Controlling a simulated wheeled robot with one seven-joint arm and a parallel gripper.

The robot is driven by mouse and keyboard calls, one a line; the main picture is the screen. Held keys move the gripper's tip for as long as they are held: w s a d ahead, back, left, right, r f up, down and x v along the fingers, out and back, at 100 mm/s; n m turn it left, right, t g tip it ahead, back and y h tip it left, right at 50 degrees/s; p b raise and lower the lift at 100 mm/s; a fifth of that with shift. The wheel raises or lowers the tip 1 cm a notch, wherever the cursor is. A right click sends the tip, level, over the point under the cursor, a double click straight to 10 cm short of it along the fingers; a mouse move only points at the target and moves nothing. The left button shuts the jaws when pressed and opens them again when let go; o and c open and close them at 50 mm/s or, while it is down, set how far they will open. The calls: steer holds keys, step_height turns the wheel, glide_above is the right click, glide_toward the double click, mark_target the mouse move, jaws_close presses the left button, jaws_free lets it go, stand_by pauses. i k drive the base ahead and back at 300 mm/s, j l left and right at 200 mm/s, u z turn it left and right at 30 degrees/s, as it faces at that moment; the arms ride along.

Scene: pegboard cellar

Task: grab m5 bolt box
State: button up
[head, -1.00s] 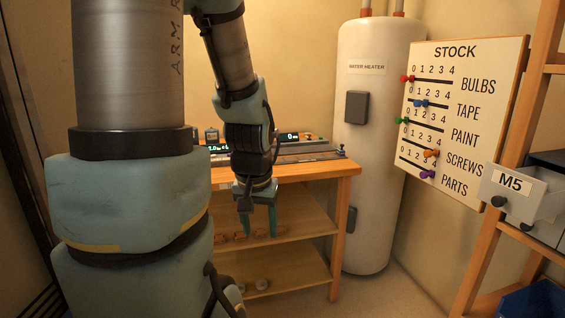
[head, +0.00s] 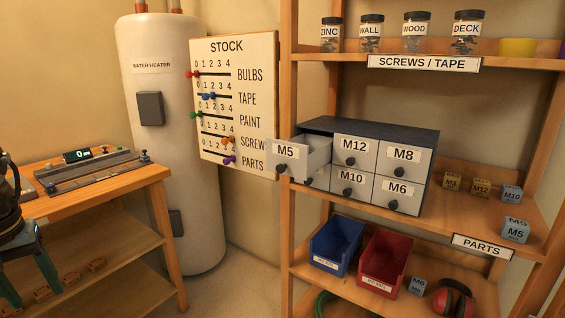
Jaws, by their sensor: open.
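A small light-blue box marked M5 (head: 516,230) sits near the front edge of the middle shelf, at the far right of the head view. A drawer labelled M5 (head: 290,160) stands pulled out of the dark drawer cabinet (head: 370,131); little of its inside shows. My gripper (head: 28,280) is at the lower left edge of the view, beside the workbench. Its green fingers are apart with nothing between them. It is far to the left of the M5 box. Part of the gripper and arm is cut off by the picture edge.
Boxes marked M12 (head: 481,188) and M10 (head: 512,194) stand behind the M5 box. A blue bin (head: 336,243), a red bin (head: 384,262), another small blue box (head: 418,286) and red earmuffs (head: 454,298) are on the lower shelf. A wooden upright (head: 287,230) bounds the shelves.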

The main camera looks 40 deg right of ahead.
mark_target(513, 228)
steer(key=k+l+z, duration=0.4)
steer(key=l, duration=0.3)
steer(key=k+l+z, duration=0.2)
steer(key=l, duration=0.25)
steer(key=k, duration=0.1)
